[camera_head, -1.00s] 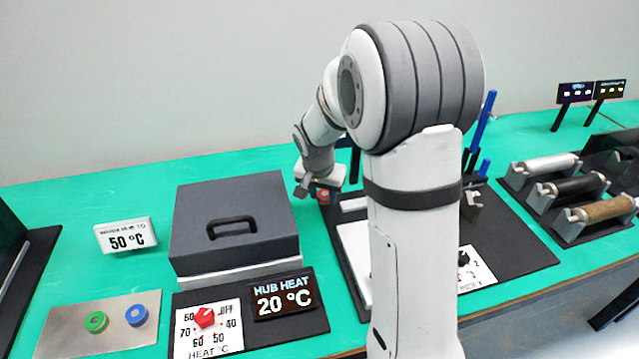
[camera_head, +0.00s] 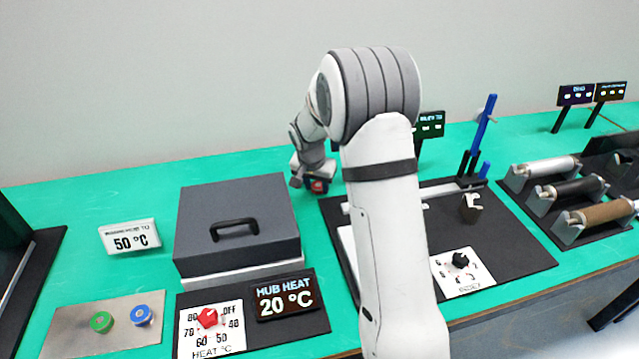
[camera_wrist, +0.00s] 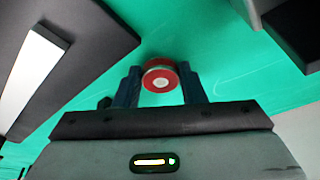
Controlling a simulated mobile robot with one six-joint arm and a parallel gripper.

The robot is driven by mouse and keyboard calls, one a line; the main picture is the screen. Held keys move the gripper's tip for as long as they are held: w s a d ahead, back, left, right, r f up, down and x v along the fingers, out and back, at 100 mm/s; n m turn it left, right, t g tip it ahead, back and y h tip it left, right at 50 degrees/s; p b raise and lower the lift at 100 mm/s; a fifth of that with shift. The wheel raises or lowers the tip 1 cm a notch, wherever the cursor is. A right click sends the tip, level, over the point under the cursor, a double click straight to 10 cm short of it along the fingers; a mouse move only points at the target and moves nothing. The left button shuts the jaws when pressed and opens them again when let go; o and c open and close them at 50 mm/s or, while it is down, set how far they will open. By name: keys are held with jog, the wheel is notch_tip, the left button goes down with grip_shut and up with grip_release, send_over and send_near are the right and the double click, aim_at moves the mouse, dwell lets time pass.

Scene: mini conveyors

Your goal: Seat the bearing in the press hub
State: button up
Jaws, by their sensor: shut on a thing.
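My gripper (camera_wrist: 160,90) is shut on a small round red part with a pale centre (camera_wrist: 160,78), likely the bearing. In the head view my gripper (camera_head: 312,181) holds this red part (camera_head: 319,186) above the green table, just right of a dark box with a handle (camera_head: 236,215). The hub heat display (camera_head: 285,294) reads 20 °C. A sign (camera_head: 131,237) reads 50 °C. The red heat dial (camera_head: 208,317) sits left of the display; its exact setting is hard to read. I cannot make out the press hub; the box may hide it.
A metal plate with a green ring (camera_head: 101,322) and a blue ring (camera_head: 142,316) lies front left. Right of my arm is a dark board (camera_head: 500,240) with a black dial (camera_head: 460,260) and a blue lever (camera_head: 484,125). Rollers (camera_head: 580,187) stand at far right.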

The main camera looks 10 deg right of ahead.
jog(key=shift+f, duration=0.1)
jog(key=shift+f, duration=0.15)
jog(key=o, duration=1.1)
